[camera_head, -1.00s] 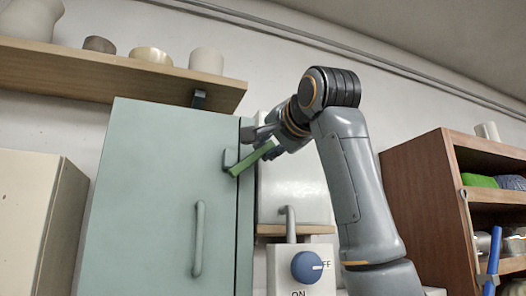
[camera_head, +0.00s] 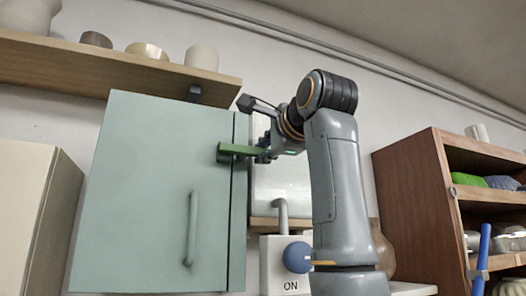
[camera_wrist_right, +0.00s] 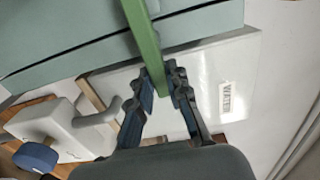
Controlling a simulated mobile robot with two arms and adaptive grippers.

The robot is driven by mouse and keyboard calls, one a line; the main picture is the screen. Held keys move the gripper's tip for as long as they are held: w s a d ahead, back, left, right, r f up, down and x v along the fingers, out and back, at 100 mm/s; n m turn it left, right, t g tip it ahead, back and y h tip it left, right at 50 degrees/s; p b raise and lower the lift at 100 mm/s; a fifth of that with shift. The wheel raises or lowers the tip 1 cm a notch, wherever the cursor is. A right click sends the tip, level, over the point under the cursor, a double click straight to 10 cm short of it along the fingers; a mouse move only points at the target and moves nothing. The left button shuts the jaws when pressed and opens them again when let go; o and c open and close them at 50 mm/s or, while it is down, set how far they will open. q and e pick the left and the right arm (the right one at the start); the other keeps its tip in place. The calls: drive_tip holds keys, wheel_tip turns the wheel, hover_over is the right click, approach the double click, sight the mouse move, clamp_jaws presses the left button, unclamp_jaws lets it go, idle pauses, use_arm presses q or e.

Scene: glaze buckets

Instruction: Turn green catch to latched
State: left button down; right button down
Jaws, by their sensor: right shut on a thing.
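The green catch (camera_head: 238,150) is a bar pivoted on a dark mount at the upper right edge of the pale green cabinet door (camera_head: 150,190). The bar lies nearly level and reaches right across the gap at the door's edge. My right gripper (camera_head: 263,153) is shut on the free end of the bar. In the right wrist view the green catch (camera_wrist_right: 143,38) runs down between the fingertips of my right gripper (camera_wrist_right: 163,78). My left gripper is not in view.
A blue knob (camera_head: 297,257) on a white box is just left of my right arm. A grey door handle (camera_head: 192,228) stands out below the catch. A shelf with pots (camera_head: 110,75) hangs above. A brown shelf unit (camera_head: 410,200) stands at right.

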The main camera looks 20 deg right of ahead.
drive_tip(key=shift+f, duration=0.15)
idle(0.3)
drive_tip(key=c, duration=1.3)
unclamp_jaws()
drive_tip(key=shift+s+d, duration=0.1)
drive_tip(key=s, duration=1.2)
drive_tip(key=shift+d, duration=0.2)
